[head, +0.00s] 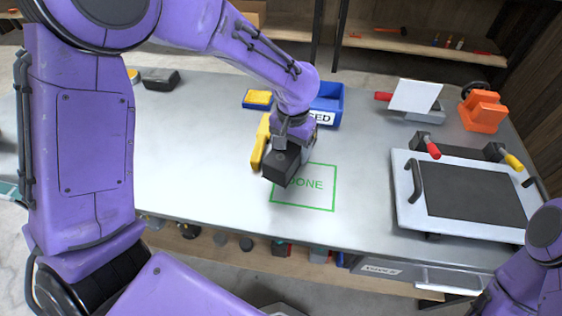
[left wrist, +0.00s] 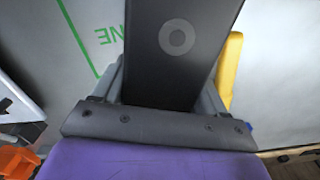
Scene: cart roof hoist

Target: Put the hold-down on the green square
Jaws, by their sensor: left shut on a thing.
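My left gripper (head: 284,150) is shut on the hold-down, a dark block (head: 282,169) with a yellow bar (head: 260,145) at its side. The block covers the upper left corner of the green square (head: 335,190) in the head view; I cannot tell its height above the table. The green square is an outline marked DONE, partly hidden by the block. In the left wrist view the dark block (left wrist: 180,50) fills the jaws, with the yellow bar (left wrist: 230,70) to its right and green lines (left wrist: 75,37) to its left. My right gripper is out of view.
A blue bin (head: 328,102) and a yellow box (head: 257,98) stand behind the gripper. A framed dark plate (head: 472,190) with red and yellow handled clamps lies at right, near an orange block (head: 483,110). The table's left part is mostly clear.

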